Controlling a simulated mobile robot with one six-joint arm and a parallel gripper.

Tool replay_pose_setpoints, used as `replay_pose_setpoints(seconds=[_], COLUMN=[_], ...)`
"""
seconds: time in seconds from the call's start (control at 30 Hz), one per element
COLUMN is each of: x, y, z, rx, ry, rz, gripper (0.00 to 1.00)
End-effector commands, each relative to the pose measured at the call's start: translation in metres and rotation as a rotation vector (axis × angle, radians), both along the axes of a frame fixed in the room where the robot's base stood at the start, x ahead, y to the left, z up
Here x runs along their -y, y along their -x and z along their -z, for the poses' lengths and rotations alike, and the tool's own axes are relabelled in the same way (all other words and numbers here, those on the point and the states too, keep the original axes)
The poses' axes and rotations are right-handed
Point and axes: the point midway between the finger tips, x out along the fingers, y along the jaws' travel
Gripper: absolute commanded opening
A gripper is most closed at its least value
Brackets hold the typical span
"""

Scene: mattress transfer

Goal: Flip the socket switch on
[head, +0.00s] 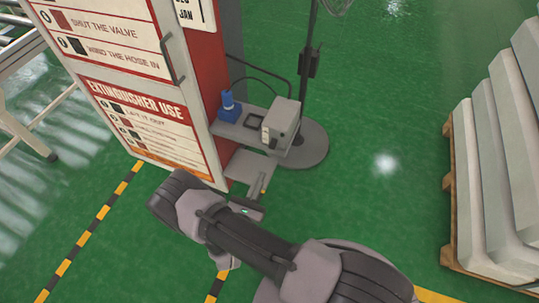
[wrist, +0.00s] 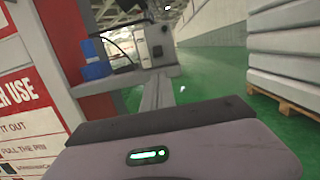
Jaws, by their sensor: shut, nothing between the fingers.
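A grey box (head: 281,126) with a pale front panel stands on a small grey shelf beside the red and white cabinet. I take it for the socket unit. The switch itself is too small to make out. My gripper (head: 264,181) is shut and empty, below and in front of the box in the head view. In the wrist view its narrow fingers (wrist: 158,90) point towards the box, just under it in the picture. I cannot tell whether they touch it.
A blue object (head: 230,107) stands on the shelf left of the box. The fire cabinet (head: 147,125) is at left, and a round-based stand (head: 312,148) is behind the box. Stacked pale slabs on a pallet (head: 449,190) are at right. The green floor between is clear.

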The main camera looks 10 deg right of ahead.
Motion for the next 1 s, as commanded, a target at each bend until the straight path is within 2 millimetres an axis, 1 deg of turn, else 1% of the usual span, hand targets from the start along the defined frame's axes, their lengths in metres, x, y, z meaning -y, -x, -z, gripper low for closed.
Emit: replay_pose_setpoints(seconds=[0.3,0.43,0.6,0.9,1.0], x=[0.038,0.048,0.053,0.053,0.049], y=[-0.049,-0.064,-0.072,-0.072,-0.072], z=[-0.007,-0.01,-0.013,-0.014,-0.015], rx=[0.003,0.001,0.0,-0.001,-0.011], ry=[-0.002,-0.001,0.001,-0.001,-0.009], rz=[0.006,0.004,0.002,0.001,0.0], gripper=[0.0,0.0,0.0,0.0,0.0])
